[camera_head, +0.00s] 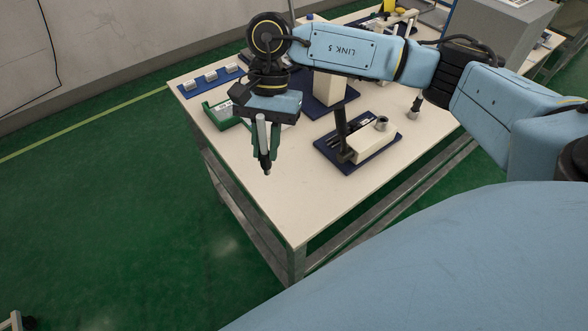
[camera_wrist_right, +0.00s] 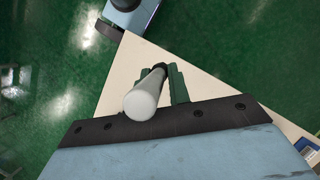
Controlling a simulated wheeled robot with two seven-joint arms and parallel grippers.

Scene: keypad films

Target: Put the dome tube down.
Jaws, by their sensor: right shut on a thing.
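The dome tube (camera_head: 261,131) is a light grey cylinder held upright in my right gripper (camera_head: 264,158). In the right wrist view the tube (camera_wrist_right: 143,101) shows its pale rounded end toward the camera. The green fingers (camera_wrist_right: 177,86) of the right gripper are shut on it. The tube is over the pale table top near its left edge. I cannot tell whether its lower end touches the table. My left gripper is not in view.
The pale table (camera_head: 275,215) has free room at its front. A green tray (camera_head: 222,115) stands behind the gripper. A blue board (camera_head: 353,165) with a beige block and a dark post lies to the right. A blue strip (camera_head: 213,82) with several grey pieces lies at the back left.

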